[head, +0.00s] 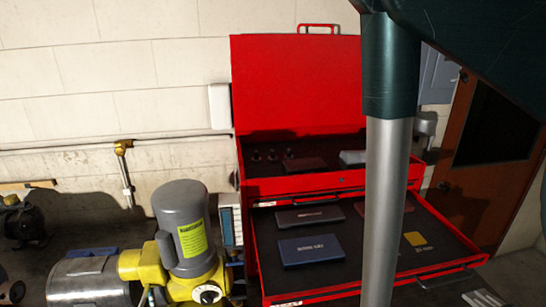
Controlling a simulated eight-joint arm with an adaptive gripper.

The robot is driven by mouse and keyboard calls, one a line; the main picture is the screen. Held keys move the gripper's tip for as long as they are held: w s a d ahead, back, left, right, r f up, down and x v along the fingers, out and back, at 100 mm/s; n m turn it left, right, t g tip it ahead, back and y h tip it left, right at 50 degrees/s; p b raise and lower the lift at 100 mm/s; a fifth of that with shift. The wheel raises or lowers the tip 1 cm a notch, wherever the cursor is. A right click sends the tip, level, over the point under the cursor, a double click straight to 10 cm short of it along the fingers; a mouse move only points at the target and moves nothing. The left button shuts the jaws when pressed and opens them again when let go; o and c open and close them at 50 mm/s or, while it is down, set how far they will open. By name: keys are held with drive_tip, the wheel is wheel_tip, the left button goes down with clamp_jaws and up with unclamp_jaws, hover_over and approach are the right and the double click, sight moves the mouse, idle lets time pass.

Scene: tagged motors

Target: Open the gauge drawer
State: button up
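A red tool chest (296,85) stands right of centre with its lid raised. Its wide drawer (258,252) is pulled out toward me, with a dark liner, a handle and a white label at the lower left of its front. I cannot read that label, so I cannot tell whether this is the gauge drawer. A blue case (311,250), a dark grey case (309,215), a reddish flat case and a small yellow piece (415,239) lie in it. My gripper is not in view; my arm's teal and silver links cross in front of the chest.
The top compartment holds several small items. A grey and yellow motor (184,230) stands left of the chest, beside a metal cylinder (90,281). A brown door (477,170) is behind at the right. Pale items show below the drawer at the lower right.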

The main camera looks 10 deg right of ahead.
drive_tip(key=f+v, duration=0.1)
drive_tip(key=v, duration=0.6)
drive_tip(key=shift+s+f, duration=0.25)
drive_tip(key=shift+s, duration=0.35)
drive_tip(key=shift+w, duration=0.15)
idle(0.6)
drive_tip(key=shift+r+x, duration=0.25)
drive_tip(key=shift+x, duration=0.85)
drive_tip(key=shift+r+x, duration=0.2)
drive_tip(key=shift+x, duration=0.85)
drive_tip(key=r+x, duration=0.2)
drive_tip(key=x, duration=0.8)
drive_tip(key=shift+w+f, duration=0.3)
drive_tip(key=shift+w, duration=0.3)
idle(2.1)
